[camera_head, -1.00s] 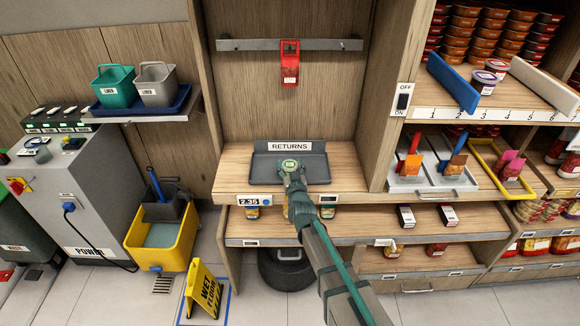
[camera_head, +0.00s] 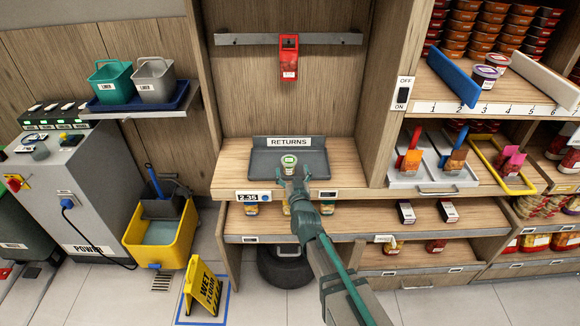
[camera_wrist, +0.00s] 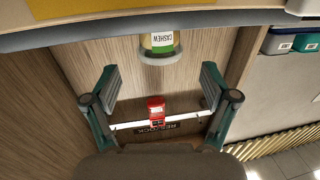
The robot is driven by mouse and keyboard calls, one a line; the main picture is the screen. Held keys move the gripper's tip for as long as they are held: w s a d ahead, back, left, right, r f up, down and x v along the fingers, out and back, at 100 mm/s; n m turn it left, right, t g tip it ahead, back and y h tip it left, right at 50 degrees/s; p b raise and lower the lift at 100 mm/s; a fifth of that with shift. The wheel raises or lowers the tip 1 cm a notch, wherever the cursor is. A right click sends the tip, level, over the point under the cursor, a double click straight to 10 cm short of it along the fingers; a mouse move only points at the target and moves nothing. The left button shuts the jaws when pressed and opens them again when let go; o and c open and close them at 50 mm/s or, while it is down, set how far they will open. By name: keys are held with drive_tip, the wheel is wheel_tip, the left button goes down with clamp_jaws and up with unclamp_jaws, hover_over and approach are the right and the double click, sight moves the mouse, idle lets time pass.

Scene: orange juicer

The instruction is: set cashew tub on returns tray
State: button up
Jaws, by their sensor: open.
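The cashew tub (camera_head: 289,161), a small tub with a pale, green-marked lid, stands upright on the dark grey returns tray (camera_head: 318,163), near its front middle. A "RETURNS" sign (camera_head: 289,142) is at the tray's back. My gripper (camera_head: 295,182) is open just in front of the tub. In the wrist view, which is upside down, the tub (camera_wrist: 160,42) shows its CASHEW label and a grey lid rim. It lies ahead of my two spread fingers (camera_wrist: 160,85), with gaps on both sides and no visible contact. My gripper partly hides the tub's lower part in the head view.
A red device (camera_head: 289,58) hangs from a rail on the back panel above the tray. Wooden side panels enclose the bay. A shelf below holds small tubs. Trays with scoops (camera_head: 408,158) stand at right; a yellow mop bucket (camera_head: 163,235) is at lower left.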

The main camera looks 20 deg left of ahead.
drive_tip(key=b+v, duration=0.1)
drive_tip(key=v, duration=0.5)
drive_tip(key=s+d+f+m+g+h, duration=0.1)
drive_tip(key=s+d+f+g+h, duration=0.2)
drive_tip(key=d+f, duration=0.6)
drive_tip(key=s+d+f+g+h, duration=0.1)
drive_tip(key=s+d+f+g, duration=0.4)
drive_tip(key=f, duration=0.7)
drive_tip(key=s+d+f+m+g+h, duration=0.1)
drive_tip(key=s+d+f+g+h, duration=0.15)
drive_tip(key=d+f, duration=0.7)
drive_tip(key=s+d+f+m+g+h, duration=0.1)
drive_tip(key=s+d+f+g, duration=0.3)
drive_tip(key=s, duration=0.5)
drive_tip(key=s+d+f+m+g+h, duration=0.1)
drive_tip(key=s+d+f+g, duration=0.1)
drive_tip(key=s+d+f, duration=0.5)
drive_tip(key=s+d+m+g, duration=0.1)
drive_tip(key=s+d+g, duration=0.1)
drive_tip(key=s, duration=0.6)
drive_tip(key=s+d+m+g, duration=0.1)
drive_tip(key=s+d+g, duration=0.2)
drive_tip(key=s, duration=0.5)
drive_tip(key=shift+s+d+r+g, duration=0.2)
drive_tip(key=shift+r+g, duration=0.2)
drive_tip(key=shift+g, duration=0.05)
